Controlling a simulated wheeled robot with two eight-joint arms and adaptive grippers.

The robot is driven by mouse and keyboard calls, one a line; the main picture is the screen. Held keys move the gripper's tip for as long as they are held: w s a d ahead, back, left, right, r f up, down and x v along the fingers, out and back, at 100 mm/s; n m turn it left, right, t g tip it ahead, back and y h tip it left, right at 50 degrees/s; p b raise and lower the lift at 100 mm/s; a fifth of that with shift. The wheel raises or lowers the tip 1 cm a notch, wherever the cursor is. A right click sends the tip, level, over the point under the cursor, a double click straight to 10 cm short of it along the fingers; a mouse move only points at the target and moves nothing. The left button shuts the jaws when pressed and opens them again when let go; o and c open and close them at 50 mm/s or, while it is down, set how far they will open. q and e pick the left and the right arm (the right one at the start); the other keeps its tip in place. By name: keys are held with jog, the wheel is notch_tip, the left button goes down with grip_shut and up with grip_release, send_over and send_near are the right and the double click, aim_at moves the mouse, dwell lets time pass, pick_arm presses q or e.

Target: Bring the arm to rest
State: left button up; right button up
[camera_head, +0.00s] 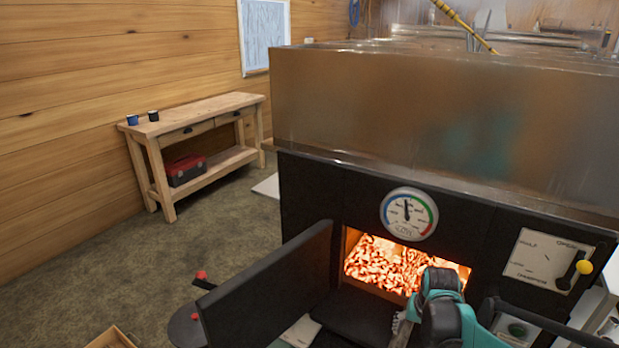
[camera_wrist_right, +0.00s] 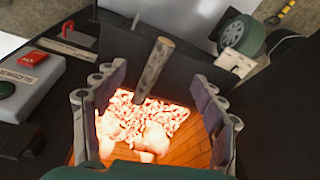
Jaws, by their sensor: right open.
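My right arm comes in from the lower right in the head view, in front of the open firebox. Its gripper (camera_head: 402,322) is small and partly hidden there by my own wrist. In the right wrist view the two fingers of the gripper (camera_wrist_right: 153,82) stand wide apart, with nothing clasped between them. A split wooden log (camera_wrist_right: 155,68) shows beyond the fingers, over glowing embers (camera_wrist_right: 140,118); its far end's support cannot be told. The embers also show in the firebox opening (camera_head: 395,262) in the head view. My left gripper is not in view.
The black firebox door (camera_head: 275,295) stands swung open to the left. A wooden bench (camera_head: 200,112) stands against the wall. A wooden crate (camera_head: 105,340) lies lower left.

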jog(key=s+a+r+n+t, duration=0.2)
jog(key=s+a+r, duration=0.2)
jog(key=s, duration=0.4)
jog(key=s+a+r+n+t, duration=0.2)
jog(key=s+a+r, duration=0.3)
jog(key=s, duration=0.4)
jog(key=shift+a+t, duration=0.4)
